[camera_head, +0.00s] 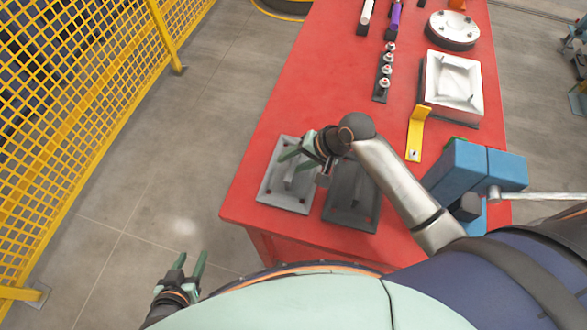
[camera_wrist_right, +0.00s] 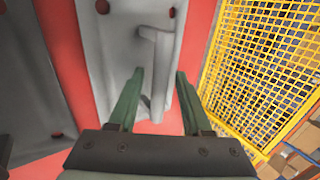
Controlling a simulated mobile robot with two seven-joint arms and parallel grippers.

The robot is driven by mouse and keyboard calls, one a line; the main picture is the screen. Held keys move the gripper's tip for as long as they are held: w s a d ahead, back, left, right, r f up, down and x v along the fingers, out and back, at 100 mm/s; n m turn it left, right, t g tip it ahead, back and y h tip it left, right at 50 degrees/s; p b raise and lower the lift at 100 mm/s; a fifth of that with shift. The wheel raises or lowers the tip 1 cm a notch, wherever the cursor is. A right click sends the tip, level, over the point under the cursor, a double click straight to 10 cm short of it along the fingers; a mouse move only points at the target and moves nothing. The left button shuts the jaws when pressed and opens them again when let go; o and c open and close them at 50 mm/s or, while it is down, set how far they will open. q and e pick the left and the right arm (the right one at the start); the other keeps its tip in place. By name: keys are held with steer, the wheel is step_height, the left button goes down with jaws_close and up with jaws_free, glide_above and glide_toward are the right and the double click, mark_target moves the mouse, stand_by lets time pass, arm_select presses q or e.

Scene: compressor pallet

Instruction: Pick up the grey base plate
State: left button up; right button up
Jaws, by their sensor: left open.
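The grey base plate (camera_head: 272,188) lies flat on the near left corner of the red table, with a raised grey handle (camera_head: 290,172) in its middle. It also fills the middle of the right wrist view (camera_wrist_right: 115,45), where the handle (camera_wrist_right: 154,60) stands between the fingers' lines. My right gripper (camera_head: 285,157) is over the plate with its green fingers apart; its fingertips (camera_wrist_right: 159,72) show near the handle, and I cannot tell whether they touch it. My left gripper (camera_head: 190,262) is open and empty, off the table at the lower left.
A dark plate (camera_head: 352,212) lies right beside the grey one. The red table (camera_head: 330,75) also bears a yellow bracket (camera_head: 415,135), a white square part (camera_head: 453,85), a round part (camera_head: 452,28) and a blue vise (camera_head: 462,172). A yellow mesh fence (camera_head: 75,110) stands at the left.

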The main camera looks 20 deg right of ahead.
jaws_close()
steer(key=shift+w+r, duration=0.1)
stand_by(0.3)
